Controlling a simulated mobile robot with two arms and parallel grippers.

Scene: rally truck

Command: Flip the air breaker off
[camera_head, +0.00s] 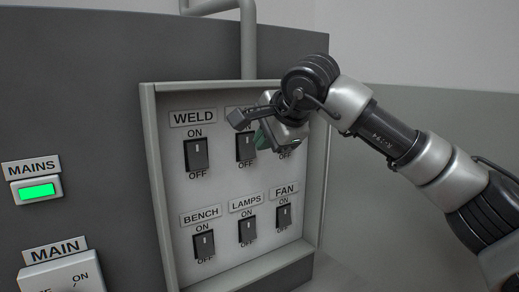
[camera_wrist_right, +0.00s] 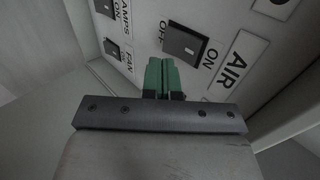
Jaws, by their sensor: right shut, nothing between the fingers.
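The air breaker (camera_wrist_right: 184,44) is a dark rocker on a pale panel, under the AIR label (camera_wrist_right: 233,65) in the right wrist view. ON is printed on its label side and OFF on the opposite side. Which way the rocker is tipped I cannot tell. In the head view my right gripper hides most of the upper right breaker and its label. My right gripper (camera_wrist_right: 161,72) is shut and empty, its green fingertips beside the air breaker, towards its OFF side; contact is unclear. It also shows in the head view (camera_head: 262,137). My left gripper is not in view.
The weld breaker (camera_head: 196,154), bench breaker (camera_head: 204,246), lamps breaker (camera_head: 247,230) and fan breaker (camera_head: 283,216) share the panel. A raised frame (camera_head: 160,200) surrounds them. Left are a lit green MAINS lamp (camera_head: 37,191) and the MAIN switch (camera_head: 62,277).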

